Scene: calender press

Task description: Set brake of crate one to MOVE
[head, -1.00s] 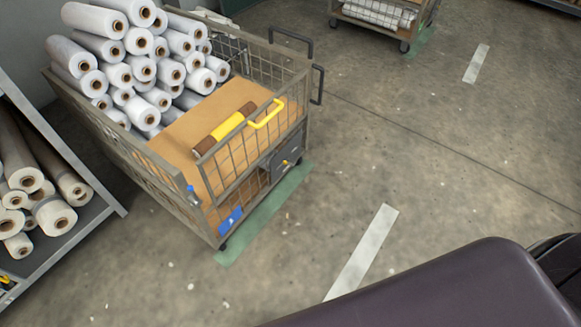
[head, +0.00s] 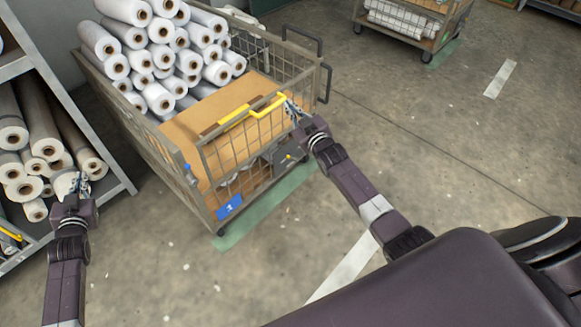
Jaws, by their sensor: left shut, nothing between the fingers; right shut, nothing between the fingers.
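The near wire-mesh crate (head: 152,150), loaded with white rolls, stands at the upper left of centre and carries a blue label (head: 229,207) low on its near side. A dark plate with a small yellow part, perhaps the brake panel (head: 289,160), sits low on the crate's near side, partly behind my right arm. A yellow handle (head: 266,108) is on the crate's top edge. My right gripper (head: 290,106) is shut and empty beside the yellow handle; I cannot tell if they touch. My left gripper (head: 79,182) is shut and empty, in front of the left shelf.
A shelf (head: 62,98) with rolls stands at the left. A second crate (head: 415,22) with white rolls is at the top right. A green floor strip (head: 262,217) runs under the near crate. Open concrete floor lies to the right.

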